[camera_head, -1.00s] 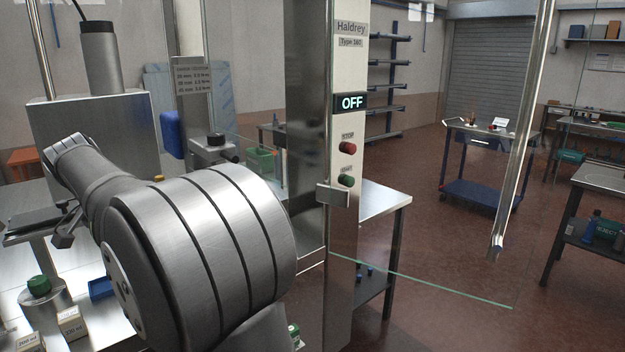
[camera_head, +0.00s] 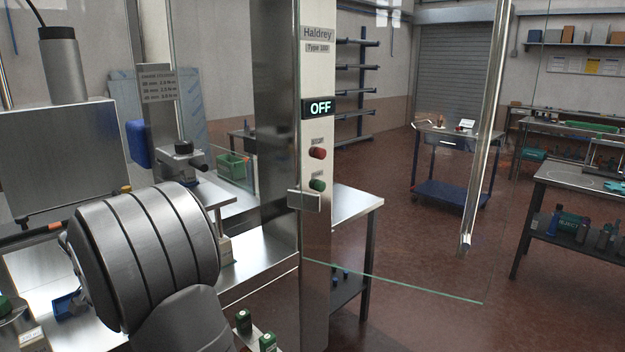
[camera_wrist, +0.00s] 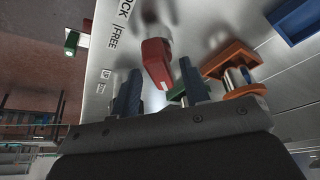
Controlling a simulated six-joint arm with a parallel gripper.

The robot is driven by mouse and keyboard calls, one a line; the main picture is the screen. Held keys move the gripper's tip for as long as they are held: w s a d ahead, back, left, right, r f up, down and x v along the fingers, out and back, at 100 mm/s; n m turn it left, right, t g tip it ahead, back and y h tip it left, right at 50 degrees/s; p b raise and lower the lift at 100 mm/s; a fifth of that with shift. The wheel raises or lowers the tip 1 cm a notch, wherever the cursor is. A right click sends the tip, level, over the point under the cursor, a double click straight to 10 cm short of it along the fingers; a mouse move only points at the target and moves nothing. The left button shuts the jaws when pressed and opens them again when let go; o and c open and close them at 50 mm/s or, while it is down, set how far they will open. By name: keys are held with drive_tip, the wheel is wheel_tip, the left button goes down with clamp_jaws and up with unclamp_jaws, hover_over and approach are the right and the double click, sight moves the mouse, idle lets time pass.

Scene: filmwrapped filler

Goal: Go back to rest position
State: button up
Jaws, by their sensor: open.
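My gripper (camera_wrist: 160,90) shows in the wrist view with its two dark blue fingers apart and nothing visible held between them. A red lever (camera_wrist: 157,62) on a steel surface marked LOCK and FREE appears beyond the fingers; I cannot tell how far off it is. In the head view my own grey arm links fill the lower left, and the gripper itself is hidden there. The Haldrey machine post (camera_head: 317,230) stands right of my arm, its display (camera_head: 319,108) reading OFF.
In the wrist view an orange bracket (camera_wrist: 232,60) stands near the right finger, and a blue bin (camera_wrist: 297,18) lies farther off. In the head view green-capped containers (camera_head: 244,322) stand below my arm. A glass door with a steel handle (camera_head: 485,130) stands open at right.

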drive_tip(key=shift+f, duration=0.2)
drive_tip(key=v, duration=1.7)
drive_tip(key=x, duration=1.6)
drive_tip(key=shift+w+f, duration=0.1)
drive_tip(key=shift+f, duration=0.05)
drive_tip(key=shift+w+f, duration=0.2)
drive_tip(key=shift+f, duration=0.15)
drive_tip(key=n+y, duration=0.1)
drive_tip(key=n, duration=0.3)
drive_tip(key=shift+d+r, duration=0.1)
drive_tip(key=shift+d, duration=0.05)
drive_tip(key=shift+n+g+y, duration=0.6)
drive_tip(key=shift+n+y, duration=0.3)
drive_tip(key=shift+n, duration=1)
